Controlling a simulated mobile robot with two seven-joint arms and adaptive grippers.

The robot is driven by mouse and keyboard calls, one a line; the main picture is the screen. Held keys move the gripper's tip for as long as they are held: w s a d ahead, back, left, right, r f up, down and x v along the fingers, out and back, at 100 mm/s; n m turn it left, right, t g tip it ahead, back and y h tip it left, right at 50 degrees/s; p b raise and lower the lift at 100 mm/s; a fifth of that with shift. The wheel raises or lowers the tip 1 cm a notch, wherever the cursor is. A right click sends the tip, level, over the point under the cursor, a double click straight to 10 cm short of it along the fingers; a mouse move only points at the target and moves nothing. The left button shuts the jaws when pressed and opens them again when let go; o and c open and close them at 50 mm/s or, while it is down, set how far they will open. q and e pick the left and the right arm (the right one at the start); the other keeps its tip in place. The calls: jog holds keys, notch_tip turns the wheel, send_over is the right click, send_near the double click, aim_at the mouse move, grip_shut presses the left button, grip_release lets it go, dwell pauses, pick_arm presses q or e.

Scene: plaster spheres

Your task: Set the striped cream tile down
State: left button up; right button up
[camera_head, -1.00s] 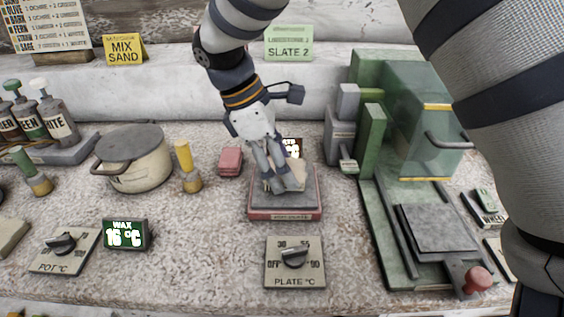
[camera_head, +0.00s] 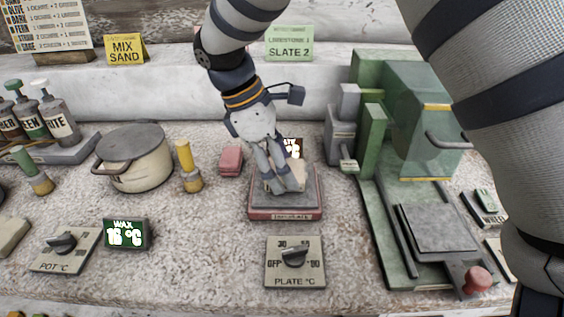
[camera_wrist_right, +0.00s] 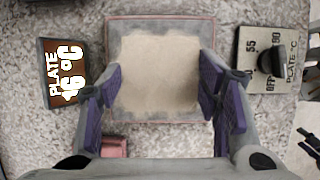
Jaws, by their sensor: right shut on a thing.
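The cream tile (camera_wrist_right: 158,75) lies flat between the fingers of my right gripper in the right wrist view; stripes cannot be made out on it. My right gripper (camera_head: 283,186) is shut on the tile by two opposite edges. In the head view the fingers point down over the hot plate (camera_head: 312,199), a grey slab with a red base, and mostly hide the tile. In the wrist view the plate's rim (camera_wrist_right: 160,24) shows around the tile. Whether the tile touches the plate cannot be told. My left gripper is not in view.
The plate's dark display (camera_wrist_right: 62,72) and dial panel (camera_head: 295,262) flank the plate. A small red block (camera_head: 231,161) and a yellow-handled tool (camera_head: 188,167) stand to its left. A green press (camera_head: 400,140) stands on the right. A lidded pot (camera_head: 135,158) is at the left.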

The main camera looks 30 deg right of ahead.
jog(key=shift+f, duration=0.5)
jog(key=o, duration=1.4)
jog(key=shift+f, duration=0.1)
jog(key=shift+r, duration=2.05)
